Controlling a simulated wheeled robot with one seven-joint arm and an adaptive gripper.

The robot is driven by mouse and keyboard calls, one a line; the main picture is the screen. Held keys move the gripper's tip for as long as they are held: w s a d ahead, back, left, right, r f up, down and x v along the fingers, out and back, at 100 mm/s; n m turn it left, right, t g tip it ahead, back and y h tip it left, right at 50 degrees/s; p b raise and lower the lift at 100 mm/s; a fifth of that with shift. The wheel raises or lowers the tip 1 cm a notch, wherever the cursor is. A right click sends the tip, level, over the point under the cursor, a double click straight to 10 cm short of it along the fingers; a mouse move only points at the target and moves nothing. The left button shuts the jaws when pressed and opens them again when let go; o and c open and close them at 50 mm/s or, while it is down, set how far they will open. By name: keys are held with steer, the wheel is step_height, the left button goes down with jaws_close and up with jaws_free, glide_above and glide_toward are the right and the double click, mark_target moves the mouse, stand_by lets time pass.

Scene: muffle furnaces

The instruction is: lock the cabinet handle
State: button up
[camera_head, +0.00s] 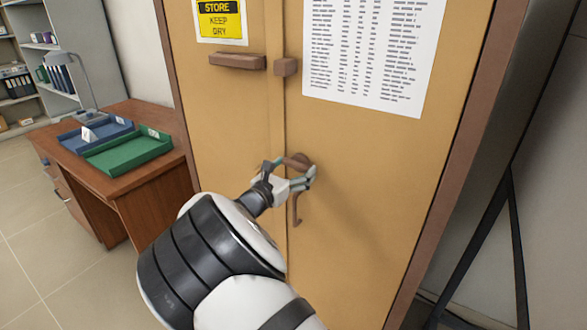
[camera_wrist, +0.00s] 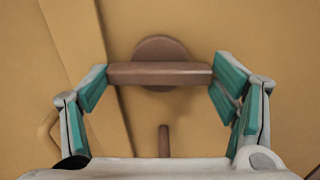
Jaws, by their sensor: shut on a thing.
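The tan cabinet (camera_head: 365,150) has two doors that look closed, with a seam (camera_head: 279,120) between them. The brown handle (camera_head: 298,160) is a short bar on a round base on the right door, beside the seam. In the wrist view the handle bar (camera_wrist: 160,73) lies across the picture, roughly level, with the round base behind it. My gripper (camera_head: 293,168) is shut on the handle, its teal-padded fingers at the two ends of the bar. It also shows in the wrist view (camera_wrist: 161,84). My gripper hides part of the handle in the head view.
A brown curved pull (camera_head: 296,208) sits just below the handle; its upper part shows in the wrist view (camera_wrist: 163,140). A wooden desk (camera_head: 155,195) with a green tray (camera_head: 128,152) and a blue tray (camera_head: 95,134) stands to the left. Floor (camera_head: 75,270) is clear before the desk.

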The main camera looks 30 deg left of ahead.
steer(key=shift+n, duration=0.5)
steer(key=o, duration=1.2)
steer(key=shift+c, duration=0.2)
steer(key=s+a, duration=0.1)
steer(key=s, duration=1.1)
